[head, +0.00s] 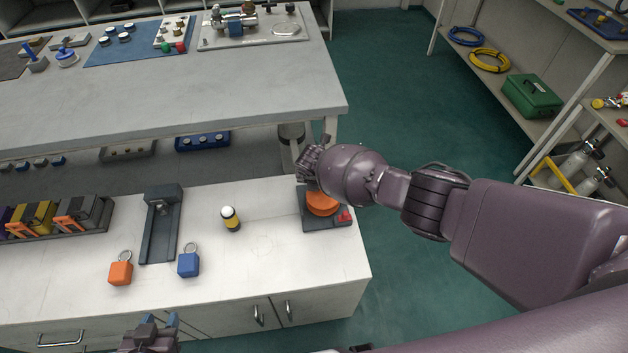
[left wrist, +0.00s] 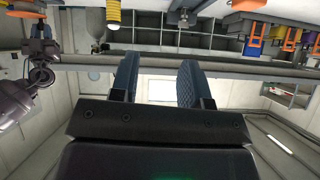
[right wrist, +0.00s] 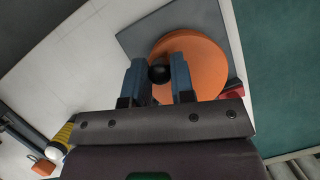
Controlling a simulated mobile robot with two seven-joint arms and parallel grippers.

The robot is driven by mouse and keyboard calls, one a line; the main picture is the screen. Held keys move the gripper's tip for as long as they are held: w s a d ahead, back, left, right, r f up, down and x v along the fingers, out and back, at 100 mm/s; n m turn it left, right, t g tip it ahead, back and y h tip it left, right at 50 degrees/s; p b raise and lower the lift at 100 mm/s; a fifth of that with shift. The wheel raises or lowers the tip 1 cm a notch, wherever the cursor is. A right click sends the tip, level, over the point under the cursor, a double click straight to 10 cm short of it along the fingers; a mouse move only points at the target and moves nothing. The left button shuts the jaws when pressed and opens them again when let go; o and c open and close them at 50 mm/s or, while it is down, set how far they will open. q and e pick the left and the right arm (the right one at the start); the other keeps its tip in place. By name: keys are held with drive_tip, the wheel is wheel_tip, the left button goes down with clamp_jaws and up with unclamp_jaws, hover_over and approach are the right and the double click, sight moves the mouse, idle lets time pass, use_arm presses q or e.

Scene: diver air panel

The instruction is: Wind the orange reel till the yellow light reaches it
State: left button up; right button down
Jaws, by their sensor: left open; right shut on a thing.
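The orange reel (head: 321,204) sits on a dark grey base with a small red part, at the right end of the near white counter. In the right wrist view the reel (right wrist: 205,65) is a flat disc with a black knob (right wrist: 159,73). My right gripper (right wrist: 157,78) is shut on that knob, one finger on each side.
On the counter are a dark grey stand (head: 161,225), an orange block (head: 121,273) and a blue block (head: 188,264) with rings, and a rack (head: 60,231) at left. A larger grey table (head: 180,85) stands behind. Shelves stand at right.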

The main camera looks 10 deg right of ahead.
drive_tip(key=m, duration=0.2)
drive_tip(key=d+m+h, duration=0.1)
drive_tip(key=shift+w+f+m+g, duration=0.1)
drive_tip(key=shift+w+m+g, duration=0.1)
drive_tip(key=shift+m+g, duration=0.2)
drive_tip(key=m, duration=0.1)
drive_tip(key=d+m+g+h+b, duration=0.1)
drive_tip(key=m, duration=0.1)
drive_tip(key=shift+d+m, duration=0.1)
drive_tip(key=shift+m, duration=0.2)
drive_tip(key=m, duration=0.1)
drive_tip(key=d+m+g, duration=0.1)
drive_tip(key=m, duration=0.1)
drive_tip(key=m+g+h+b, duration=0.1)
drive_tip(key=m, duration=0.1)
drive_tip(key=shift+s+d, duration=0.25)
drive_tip(key=m, duration=0.1)
drive_tip(key=m+g, duration=0.1)
drive_tip(key=m, duration=0.2)
drive_tip(key=shift+s+d+b, duration=0.35)
drive_tip(key=shift+b, duration=0.05)
use_arm(q)
drive_tip(key=shift+w+d+f, duration=0.2)
drive_tip(key=shift+w+f, duration=0.35)
drive_tip(key=shift+f, duration=0.25)
use_arm(e)
drive_tip(key=shift+s+d+m+g, duration=0.15)
drive_tip(key=shift+m+g, duration=0.25)
drive_tip(key=shift+m, duration=0.2)
